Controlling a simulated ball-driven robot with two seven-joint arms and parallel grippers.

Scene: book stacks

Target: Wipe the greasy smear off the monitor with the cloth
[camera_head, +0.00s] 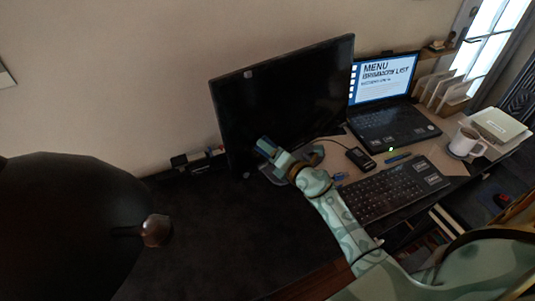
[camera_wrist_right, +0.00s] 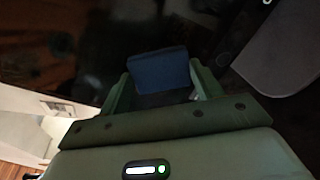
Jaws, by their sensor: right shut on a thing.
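The black monitor (camera_head: 300,90) stands at the back of the desk, its dark screen facing me. My right gripper (camera_head: 268,151) is at the lower left part of the screen, shut on a folded blue cloth (camera_head: 264,144). In the right wrist view, the cloth (camera_wrist_right: 158,68) sits between the two green fingers of the gripper (camera_wrist_right: 160,88), with the dark screen beyond it. I cannot tell whether the cloth touches the screen. A small pale patch (camera_head: 249,74) shows near the screen's upper left; I cannot tell whether it is the smear. My left gripper is out of view.
An open laptop (camera_head: 385,125) stands right of the monitor. A black keyboard (camera_head: 395,190) lies in front, with a white mug (camera_head: 465,143) and papers (camera_head: 497,126) to the right. A large dark rounded object (camera_head: 65,225) fills the lower left. The dark desk between (camera_head: 225,235) is clear.

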